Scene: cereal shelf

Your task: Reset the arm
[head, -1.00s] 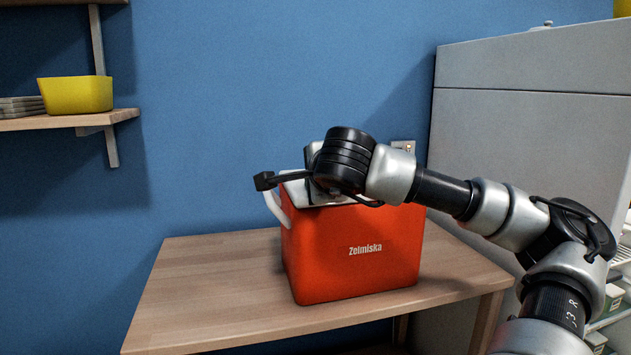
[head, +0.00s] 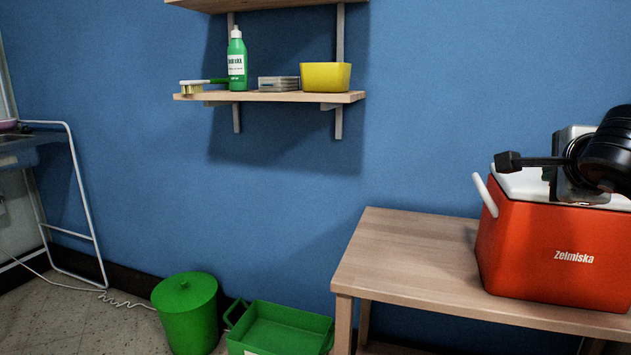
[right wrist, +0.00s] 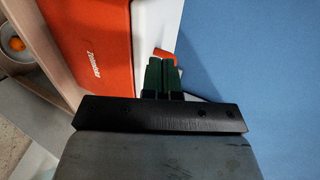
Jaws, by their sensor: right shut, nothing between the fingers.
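My right arm reaches in from the right edge in the head view. Its right gripper (head: 578,180) is over the white top of a red cooler box (head: 560,250) marked "Zelmiska"; the arm partly hides the top. In the right wrist view, the two dark green fingers (right wrist: 161,66) are together with nothing between them. The red cooler side (right wrist: 98,50) and its white top show beyond them there. I cannot tell whether the fingertips touch the box. My left gripper is not in view.
The cooler stands on a wooden table (head: 400,250), clear on its left part. A wall shelf (head: 270,97) holds a green bottle, a brush and a yellow bowl (head: 325,76). A green bin (head: 187,315) and green crate (head: 280,330) stand on the floor.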

